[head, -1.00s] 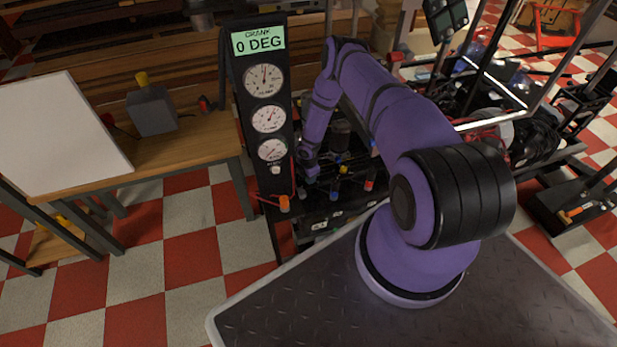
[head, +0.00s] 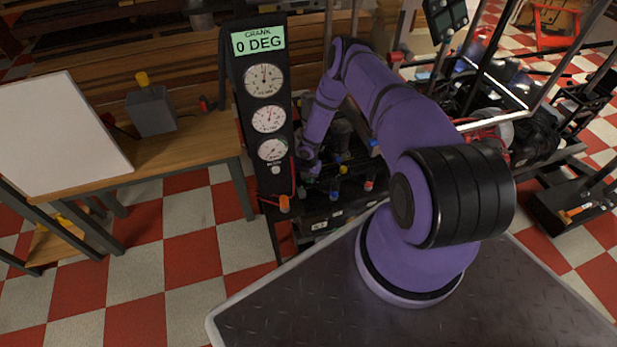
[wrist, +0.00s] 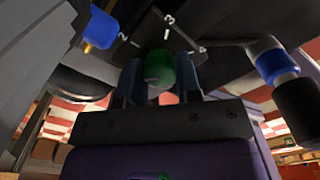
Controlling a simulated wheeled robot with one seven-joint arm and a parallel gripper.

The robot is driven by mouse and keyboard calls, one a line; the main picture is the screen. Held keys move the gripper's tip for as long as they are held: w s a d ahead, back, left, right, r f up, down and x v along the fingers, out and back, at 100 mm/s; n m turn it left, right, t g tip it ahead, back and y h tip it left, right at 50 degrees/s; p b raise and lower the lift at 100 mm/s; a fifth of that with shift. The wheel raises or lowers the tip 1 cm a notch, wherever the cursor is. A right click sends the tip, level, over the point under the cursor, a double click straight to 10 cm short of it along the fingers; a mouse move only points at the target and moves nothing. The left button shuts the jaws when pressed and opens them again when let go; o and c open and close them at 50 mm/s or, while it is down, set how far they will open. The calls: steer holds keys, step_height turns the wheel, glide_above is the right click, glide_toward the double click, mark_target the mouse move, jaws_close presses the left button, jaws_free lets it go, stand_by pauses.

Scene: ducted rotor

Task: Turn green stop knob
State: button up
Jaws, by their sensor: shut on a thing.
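The green stop knob (wrist: 159,67) shows in the wrist view as a dark green rounded cap. It sits between the two fingers of my gripper (wrist: 160,80), which is shut on it. A dark plate with the marks 2, 1 and 3 lies behind the knob. In the head view my gripper (head: 308,170) is low on the black machine stand, just right of the gauge panel. The knob is mostly hidden by the gripper there, and I cannot tell its angle.
In the wrist view, a blue fitting (wrist: 98,30) is left of the fingers and a blue-and-black handle (wrist: 278,65) is right. In the head view, the gauge panel (head: 267,150) reads crank 0 DEG. Blue (head: 334,188) and red (head: 369,184) fittings stand close by.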

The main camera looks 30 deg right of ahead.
stand_by(0.4)
steer(key=o, duration=0.9)
steer(key=shift+r, duration=0.1)
step_height(320, 180, up, 11)
steer(key=shift+f, duration=0.2)
